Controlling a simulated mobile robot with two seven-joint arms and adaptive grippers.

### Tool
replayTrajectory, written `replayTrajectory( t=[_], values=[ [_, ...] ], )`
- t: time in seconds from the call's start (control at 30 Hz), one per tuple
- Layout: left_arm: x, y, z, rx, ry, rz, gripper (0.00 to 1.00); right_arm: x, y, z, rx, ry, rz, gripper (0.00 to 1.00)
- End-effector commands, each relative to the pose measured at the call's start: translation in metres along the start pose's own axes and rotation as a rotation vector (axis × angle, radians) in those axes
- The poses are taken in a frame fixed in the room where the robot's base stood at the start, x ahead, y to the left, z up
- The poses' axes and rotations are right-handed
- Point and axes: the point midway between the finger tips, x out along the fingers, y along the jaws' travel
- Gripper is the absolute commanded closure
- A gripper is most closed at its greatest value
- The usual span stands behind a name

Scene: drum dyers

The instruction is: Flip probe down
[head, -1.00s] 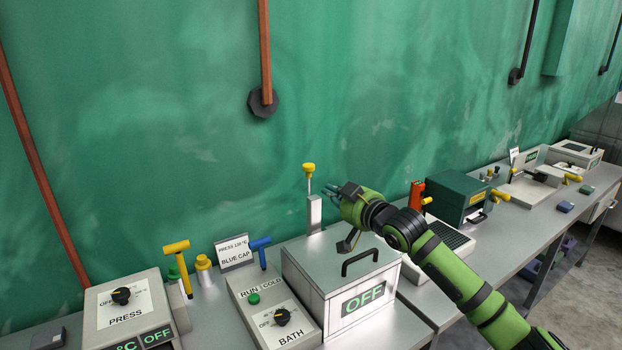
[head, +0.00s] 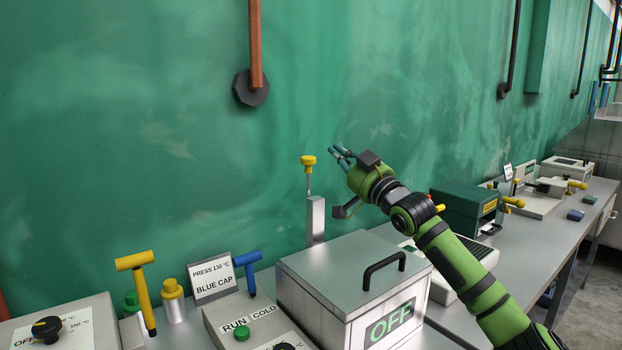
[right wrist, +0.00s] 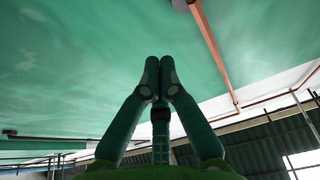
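The probe (head: 308,180) stands upright on a square metal post at the back left of the grey bath box (head: 313,282). It is a thin rod with a yellow knob (head: 308,160) on top. My right gripper (head: 338,152) is just right of the knob in the head view, at about its height. Its fingers point left and appear apart from the probe. In the right wrist view the gripper's fingertips (right wrist: 161,64) are together with nothing between them. The probe does not show in the right wrist view. My left gripper is not in view.
The bath has a black lid handle (head: 384,268) and an OFF display (head: 390,321). A blue T-handle (head: 247,262), a BLUE CAP sign (head: 212,278) and a yellow T-handle (head: 140,285) stand to the left. A green wall (head: 150,130) rises behind.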

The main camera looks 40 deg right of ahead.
Motion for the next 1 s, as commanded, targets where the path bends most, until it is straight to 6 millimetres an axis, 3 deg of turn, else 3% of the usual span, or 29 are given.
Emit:
replayTrajectory(
  t=[0.07, 0.33, 0.57, 1.0],
  values=[
    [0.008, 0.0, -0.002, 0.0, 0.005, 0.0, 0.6, -0.003, 0.0, 0.007, -0.001, 0.001, 0.0, 1.0],
    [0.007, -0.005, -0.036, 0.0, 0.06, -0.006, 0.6, -0.002, 0.0, 0.007, -0.001, 0.0, 0.0, 1.0],
    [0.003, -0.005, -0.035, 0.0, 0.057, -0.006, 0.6, 0.002, 0.001, 0.006, 0.001, -0.001, 0.001, 1.0],
    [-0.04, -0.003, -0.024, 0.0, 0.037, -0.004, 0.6, 0.053, 0.0, 0.0, 0.001, 0.002, 0.002, 1.0]
  ],
)
